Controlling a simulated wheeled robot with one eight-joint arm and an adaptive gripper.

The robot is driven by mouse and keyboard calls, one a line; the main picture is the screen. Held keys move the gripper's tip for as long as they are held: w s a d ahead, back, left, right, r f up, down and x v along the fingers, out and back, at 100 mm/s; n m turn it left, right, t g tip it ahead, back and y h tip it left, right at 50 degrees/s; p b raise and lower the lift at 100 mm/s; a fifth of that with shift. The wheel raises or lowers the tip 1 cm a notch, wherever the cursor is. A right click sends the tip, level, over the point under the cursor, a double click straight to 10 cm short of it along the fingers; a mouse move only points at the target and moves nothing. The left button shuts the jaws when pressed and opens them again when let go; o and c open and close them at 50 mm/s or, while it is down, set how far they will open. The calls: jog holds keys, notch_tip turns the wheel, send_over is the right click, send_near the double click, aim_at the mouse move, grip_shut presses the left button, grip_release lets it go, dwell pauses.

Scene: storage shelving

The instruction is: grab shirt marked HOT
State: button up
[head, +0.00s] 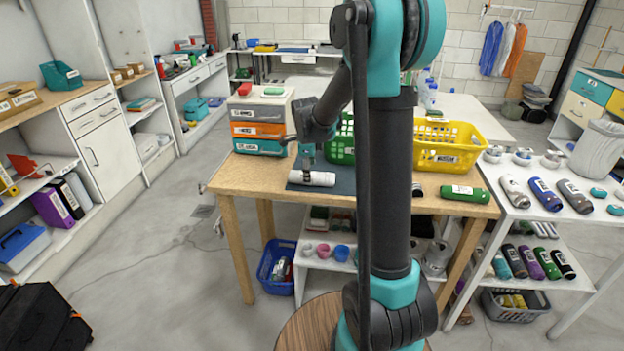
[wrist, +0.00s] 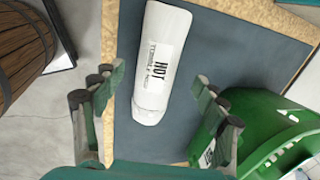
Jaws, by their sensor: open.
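The shirt marked HOT is a white rolled bundle (head: 312,178) with a white label, lying on a dark mat (head: 342,184) on the wooden table. In the wrist view the rolled shirt (wrist: 157,65) lies lengthwise, slightly tilted, with "HOT" readable on its label. My gripper (head: 308,160) is above the shirt in the head view, pointing down. In the wrist view my gripper (wrist: 150,85) has its fingers spread wide, one on each side of the shirt's near end. Nothing is between them, and they appear apart from the shirt.
A green basket (wrist: 268,110) stands close to the right finger in the wrist view. A stack of drawers (head: 260,130) is on the table's left. A yellow basket (head: 449,147) and a green roll (head: 465,193) are at the right. My arm hides the table's middle.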

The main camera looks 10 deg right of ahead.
jog(key=shift+x, duration=1.45)
jog(key=shift+a, duration=0.1)
jog(key=shift+c, duration=0.3)
jog(key=c, duration=1.3)
jog(key=shift+r, duration=0.1)
